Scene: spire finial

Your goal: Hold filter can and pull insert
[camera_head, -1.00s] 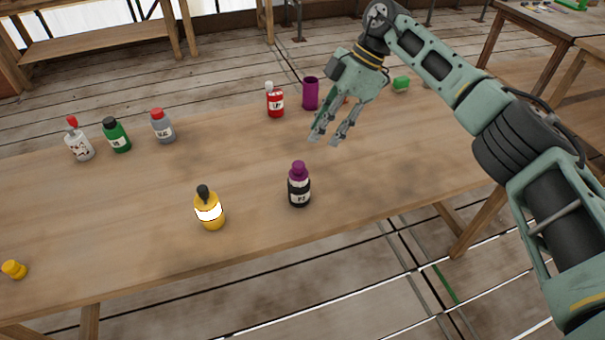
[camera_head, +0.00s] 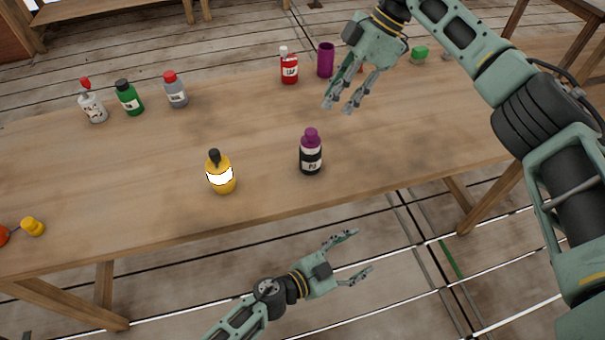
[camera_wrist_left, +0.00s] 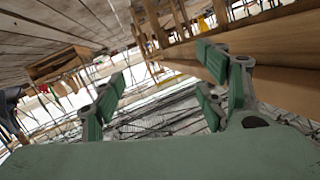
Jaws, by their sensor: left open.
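A black can with a white label (camera_head: 310,158) and a purple top (camera_head: 311,136) stands upright near the table's front edge. To its left stands a yellow can with a white label (camera_head: 221,177) and a dark top (camera_head: 214,157). I cannot tell which one is the filter can. My left gripper (camera_head: 363,251) is open and empty, low in front of the table's edge, below and right of the black can. Its spread fingers also show in the left wrist view (camera_wrist_left: 160,100). My right gripper (camera_head: 338,108) is open and empty above the table, behind and right of the black can.
The wooden table (camera_head: 150,205) has clear room around both front cans. A red bottle (camera_head: 289,69) and a purple cup (camera_head: 325,61) stand behind. White (camera_head: 93,106), green (camera_head: 129,98) and grey (camera_head: 175,91) bottles stand at back left. A yellow piece (camera_head: 33,227) lies at front left.

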